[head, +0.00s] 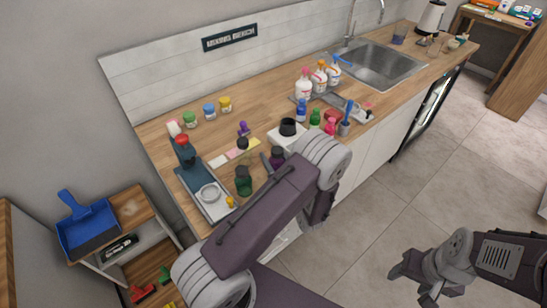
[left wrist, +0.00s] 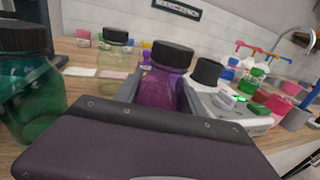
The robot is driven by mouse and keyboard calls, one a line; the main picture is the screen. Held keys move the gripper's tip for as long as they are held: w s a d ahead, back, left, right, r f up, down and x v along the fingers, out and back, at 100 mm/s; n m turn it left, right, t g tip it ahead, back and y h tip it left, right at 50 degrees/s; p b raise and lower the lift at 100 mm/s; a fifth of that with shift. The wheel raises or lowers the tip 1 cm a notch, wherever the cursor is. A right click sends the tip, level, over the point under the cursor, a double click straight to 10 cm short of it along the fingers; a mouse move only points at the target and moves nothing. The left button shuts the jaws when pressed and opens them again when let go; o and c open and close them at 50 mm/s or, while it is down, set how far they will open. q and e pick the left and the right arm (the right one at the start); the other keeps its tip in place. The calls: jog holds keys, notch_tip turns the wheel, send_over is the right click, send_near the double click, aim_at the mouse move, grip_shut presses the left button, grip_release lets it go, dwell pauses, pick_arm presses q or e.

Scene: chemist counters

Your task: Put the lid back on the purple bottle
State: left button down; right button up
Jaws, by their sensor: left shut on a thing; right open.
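The purple bottle (left wrist: 158,88) stands upright between the fingers of my left gripper (left wrist: 160,98), which is shut on it. A black lid (left wrist: 171,55) sits on top of the bottle and looks level; how tightly it is seated I cannot tell. In the head view the purple bottle (head: 277,156) is partly hidden by my left arm, above the wooden counter. My right gripper (head: 414,284) is open and empty, low at the right over the floor, away from the counter.
A dark green bottle (left wrist: 30,100) stands close on the left. Several coloured bottles (head: 319,77) stand near the sink (head: 385,64).

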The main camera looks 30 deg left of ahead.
pick_arm(q)
jog(key=shift+f, duration=0.2)
jog(key=shift+f, duration=0.2)
jog(key=c, duration=0.7)
grip_release()
jog(key=shift+r, duration=0.15)
jog(key=shift+s+d, duration=0.1)
jog(key=shift+d, duration=0.1)
jog(key=b+v, duration=0.1)
jog(key=v, duration=1)
jog(key=shift+s+d, duration=0.2)
jog(key=shift+s, duration=0.05)
